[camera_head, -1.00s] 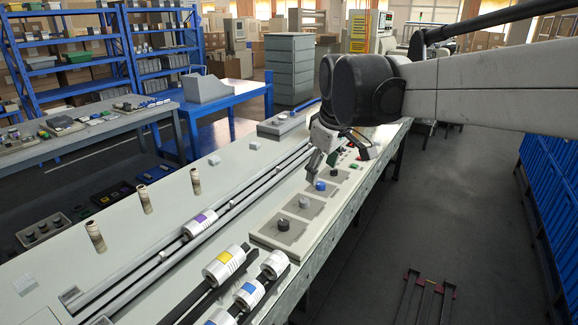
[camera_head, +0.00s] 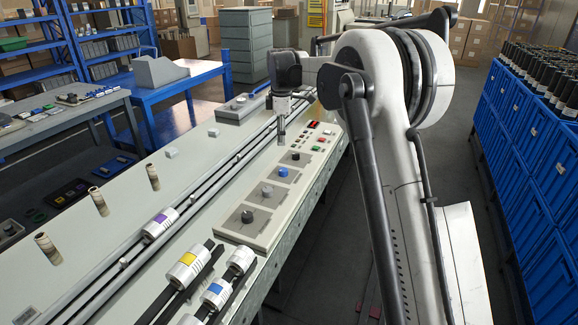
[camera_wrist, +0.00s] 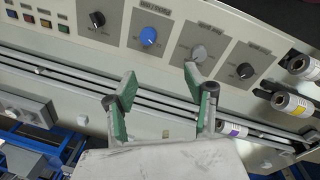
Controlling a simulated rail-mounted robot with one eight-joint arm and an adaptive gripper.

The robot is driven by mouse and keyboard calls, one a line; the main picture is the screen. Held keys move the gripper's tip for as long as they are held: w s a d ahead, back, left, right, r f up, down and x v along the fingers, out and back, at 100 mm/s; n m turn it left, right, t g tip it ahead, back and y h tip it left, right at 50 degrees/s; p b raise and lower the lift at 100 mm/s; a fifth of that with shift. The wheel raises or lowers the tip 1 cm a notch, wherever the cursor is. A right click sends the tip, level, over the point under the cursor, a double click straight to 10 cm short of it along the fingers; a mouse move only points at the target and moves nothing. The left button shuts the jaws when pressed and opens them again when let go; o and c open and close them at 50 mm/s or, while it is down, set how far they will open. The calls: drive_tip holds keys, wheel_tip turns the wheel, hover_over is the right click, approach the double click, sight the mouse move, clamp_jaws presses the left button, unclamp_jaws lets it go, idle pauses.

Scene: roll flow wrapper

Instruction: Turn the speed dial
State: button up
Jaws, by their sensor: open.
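The control panel (camera_head: 232,227) carries a row of dials: a near black dial (camera_head: 247,216), a grey dial (camera_head: 266,190), a blue dial (camera_head: 283,172) and a far black dial (camera_head: 295,156). The wrist view also shows the far black dial (camera_wrist: 97,19), blue dial (camera_wrist: 148,36), grey dial (camera_wrist: 198,53) and near black dial (camera_wrist: 245,70). My gripper (camera_wrist: 160,84) is open and empty, fingers spread, apart from all the dials. In the head view my gripper (camera_head: 281,138) hangs left of the far black dial.
Coloured buttons (camera_head: 320,139) and a red display (camera_head: 314,125) sit at the panel's far end. Long rails (camera_head: 215,180) run left of the panel. Rolls with yellow (camera_head: 188,264) and blue (camera_head: 216,291) bands lie near its close end. Blue crates (camera_head: 528,150) line the right.

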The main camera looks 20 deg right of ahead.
sight(283, 170)
drive_tip(key=shift+n, duration=0.7)
drive_tip(key=w+f, duration=0.1)
drive_tip(key=f, duration=0.4)
drive_tip(key=w+d+f, duration=0.1)
drive_tip(key=w+f, duration=0.1)
drive_tip(key=f, duration=0.4)
drive_tip(key=w+f, duration=0.1)
drive_tip(key=f, duration=0.5)
drive_tip(key=shift+w+d+f, duration=0.2)
drive_tip(key=shift+d, duration=0.1)
drive_tip(key=c, duration=1.1)
